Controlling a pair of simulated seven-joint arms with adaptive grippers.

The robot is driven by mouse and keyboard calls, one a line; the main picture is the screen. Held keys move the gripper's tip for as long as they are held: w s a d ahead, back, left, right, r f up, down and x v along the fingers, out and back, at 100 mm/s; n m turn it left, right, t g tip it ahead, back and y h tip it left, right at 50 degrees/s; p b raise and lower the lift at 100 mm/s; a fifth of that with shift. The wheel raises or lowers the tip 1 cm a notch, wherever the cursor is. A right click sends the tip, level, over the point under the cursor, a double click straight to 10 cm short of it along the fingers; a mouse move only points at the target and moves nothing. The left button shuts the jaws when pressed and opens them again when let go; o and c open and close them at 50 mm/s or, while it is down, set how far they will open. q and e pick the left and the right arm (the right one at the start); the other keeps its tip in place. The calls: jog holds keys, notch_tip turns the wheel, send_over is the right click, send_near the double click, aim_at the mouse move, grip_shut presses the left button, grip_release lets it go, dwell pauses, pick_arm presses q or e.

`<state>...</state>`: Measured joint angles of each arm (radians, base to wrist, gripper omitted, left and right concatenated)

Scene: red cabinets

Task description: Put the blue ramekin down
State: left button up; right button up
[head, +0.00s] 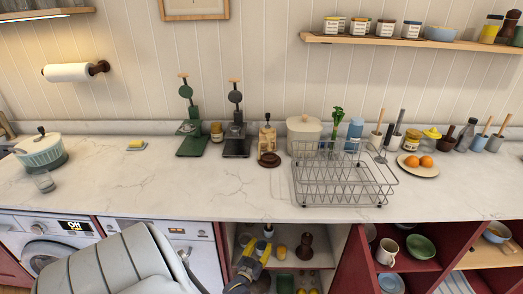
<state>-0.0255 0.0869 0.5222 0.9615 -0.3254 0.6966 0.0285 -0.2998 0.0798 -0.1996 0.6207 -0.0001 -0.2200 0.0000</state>
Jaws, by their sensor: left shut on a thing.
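My left gripper (252,262), with dark and yellow parts, is low in the head view, in front of the open middle cabinet. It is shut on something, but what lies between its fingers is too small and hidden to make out. I cannot pick out a blue ramekin in it for certain. A small light-blue bowl (390,284) sits low in the red cabinet at the right. Another blue bowl (440,34) stands on the wall shelf. My right gripper is not in view.
The marble counter (230,192) has clear room at its front left and middle. A blue-green pot (40,150) and a glass (43,181) are at the left.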

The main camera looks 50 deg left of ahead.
aim_at(261, 251)
pick_arm(q)
jog(key=shift+f, duration=2.1)
jog(key=shift+f, duration=0.15)
jog(key=o, duration=1.2)
